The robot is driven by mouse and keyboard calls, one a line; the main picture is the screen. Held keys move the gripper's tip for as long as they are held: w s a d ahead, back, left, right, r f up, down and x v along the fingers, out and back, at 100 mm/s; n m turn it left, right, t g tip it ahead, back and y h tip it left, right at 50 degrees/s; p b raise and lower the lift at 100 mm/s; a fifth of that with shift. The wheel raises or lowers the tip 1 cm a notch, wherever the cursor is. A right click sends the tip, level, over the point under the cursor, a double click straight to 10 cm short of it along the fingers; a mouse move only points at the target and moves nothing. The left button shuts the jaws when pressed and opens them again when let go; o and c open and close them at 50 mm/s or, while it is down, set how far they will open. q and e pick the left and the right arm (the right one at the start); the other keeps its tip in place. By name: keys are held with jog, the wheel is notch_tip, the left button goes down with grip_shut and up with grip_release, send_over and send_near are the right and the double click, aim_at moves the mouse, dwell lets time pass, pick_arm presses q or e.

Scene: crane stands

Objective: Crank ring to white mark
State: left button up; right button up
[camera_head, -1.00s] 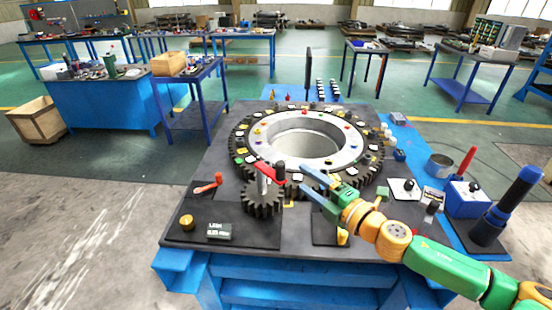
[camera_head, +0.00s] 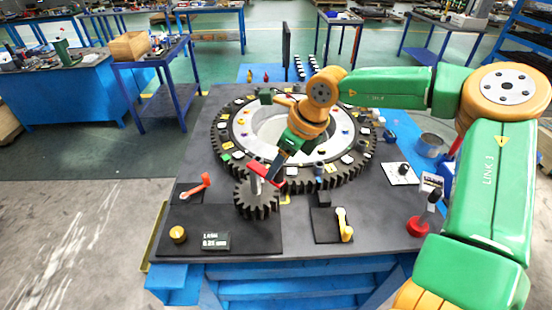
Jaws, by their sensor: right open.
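The large toothed ring (camera_head: 228,180) lies flat on the dark bench top, with coloured and white pieces around its face. A small dark pinion gear (camera_head: 257,203) stands at its front left edge, with a red crank arm (camera_head: 264,172) on top. My right gripper (camera_head: 277,165) reaches down from above the ring, its blue-grey fingers right at the crank's right end. The gripper is open; the crank handle is largely hidden behind the fingers, and I cannot tell whether they touch it. I cannot tell which white piece is the mark. My left gripper is not in view.
A red lever (camera_head: 194,187), a yellow knob (camera_head: 178,234) and a small display (camera_head: 215,240) are at the front left. A yellow-handled lever (camera_head: 344,225) stands on a plate at the front. A red button (camera_head: 417,226) is at the right, near my forearm.

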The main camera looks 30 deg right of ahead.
jog(key=shift+s+a+f, duration=0.15)
jog(key=shift+f, duration=0.25)
jog(key=shift+w+f, duration=0.2)
jog(key=shift+w, duration=0.2)
grip_shut()
jog(key=shift+r, duration=0.1)
dwell(0.7)
